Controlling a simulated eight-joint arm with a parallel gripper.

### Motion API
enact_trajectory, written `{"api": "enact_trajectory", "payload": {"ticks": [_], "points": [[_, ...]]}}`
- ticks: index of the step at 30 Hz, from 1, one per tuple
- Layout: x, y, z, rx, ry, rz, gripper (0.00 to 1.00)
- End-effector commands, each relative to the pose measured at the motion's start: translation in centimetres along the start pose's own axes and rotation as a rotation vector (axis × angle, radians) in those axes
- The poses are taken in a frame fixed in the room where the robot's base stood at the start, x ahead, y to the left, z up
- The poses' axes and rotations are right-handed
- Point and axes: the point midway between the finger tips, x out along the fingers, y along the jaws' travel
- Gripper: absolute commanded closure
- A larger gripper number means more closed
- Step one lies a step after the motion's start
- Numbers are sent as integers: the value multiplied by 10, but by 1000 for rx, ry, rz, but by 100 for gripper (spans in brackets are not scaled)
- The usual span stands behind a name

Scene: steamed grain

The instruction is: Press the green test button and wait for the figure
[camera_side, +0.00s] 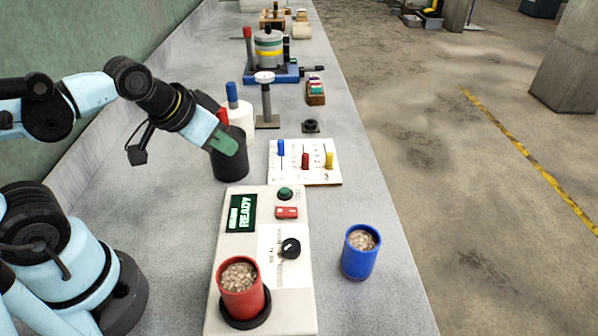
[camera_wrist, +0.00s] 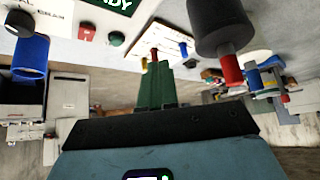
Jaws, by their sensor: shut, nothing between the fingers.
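In the wrist view the green button (camera_wrist: 117,38) shows to the left of my fingers. My gripper (camera_side: 230,146) is shut and empty, with green fingertips, above and beyond the tester, apart from the button; it overlaps a black pot in the side view. A red cup (camera_side: 241,293) of grain stands in the tester's black ring.
A blue cup (camera_side: 360,256) of grain stands right of the tester. More apparatus stands farther back. The bench's front right is clear.

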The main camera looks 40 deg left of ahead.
Motion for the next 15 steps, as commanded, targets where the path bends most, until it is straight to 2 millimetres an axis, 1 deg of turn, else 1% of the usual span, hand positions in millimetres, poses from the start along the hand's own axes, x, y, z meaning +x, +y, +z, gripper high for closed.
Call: {"api": "enact_trajectory", "payload": {"ticks": [2,5,9,12,15], "points": [[2,6,-6,70,14,6,100],[5,18,-19,233,48,19,100],[10,42,-38,512,111,31,100],[13,58,-49,683,154,33,100],[15,70,-56,803,186,32,100]]}}
